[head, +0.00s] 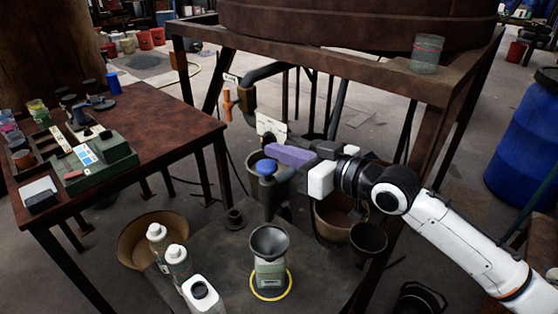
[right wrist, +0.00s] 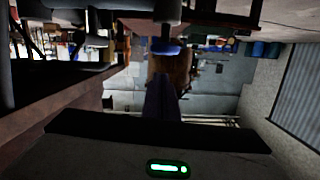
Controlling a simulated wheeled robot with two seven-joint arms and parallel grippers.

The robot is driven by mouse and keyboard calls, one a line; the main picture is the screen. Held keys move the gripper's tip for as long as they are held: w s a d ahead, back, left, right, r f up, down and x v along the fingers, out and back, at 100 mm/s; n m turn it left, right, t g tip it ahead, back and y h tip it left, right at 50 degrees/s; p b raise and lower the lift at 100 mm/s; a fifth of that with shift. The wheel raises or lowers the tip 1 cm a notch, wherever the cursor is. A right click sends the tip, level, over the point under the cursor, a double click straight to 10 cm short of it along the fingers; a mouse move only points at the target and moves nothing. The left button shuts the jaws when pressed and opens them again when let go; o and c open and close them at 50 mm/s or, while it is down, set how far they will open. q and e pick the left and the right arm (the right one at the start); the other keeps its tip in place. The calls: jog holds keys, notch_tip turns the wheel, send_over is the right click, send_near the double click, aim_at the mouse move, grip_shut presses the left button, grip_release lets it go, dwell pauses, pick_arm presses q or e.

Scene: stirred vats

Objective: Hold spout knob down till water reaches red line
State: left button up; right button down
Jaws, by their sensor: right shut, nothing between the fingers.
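A blue round knob (head: 265,168) tops a grey upright spout post. The knob also shows just beyond my fingertips in the right wrist view (right wrist: 166,47). My right gripper (head: 275,152) has purple fingers, shut and empty, just above and right of the knob. I cannot tell whether they touch it. A dark funnel (head: 269,241) sits in a pale green container (head: 270,273), inside a yellow ring in front of the post. I see no clear water level there. A clear jar (head: 427,54) with a reddish band stands on the frame at upper right. My left gripper is not in view.
White bottles (head: 175,255) stand left of the funnel. Bowls and buckets (head: 335,218) stand beneath the rusty frame (head: 345,68). An orange-handled pipe (head: 228,103) is behind left. A brown table (head: 150,150) with parts is at left, a blue barrel (head: 525,140) at right.

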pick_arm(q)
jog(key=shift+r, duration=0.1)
pick_arm(e)
notch_tip(320, 180, down, 2)
jog(key=shift+f, duration=0.25)
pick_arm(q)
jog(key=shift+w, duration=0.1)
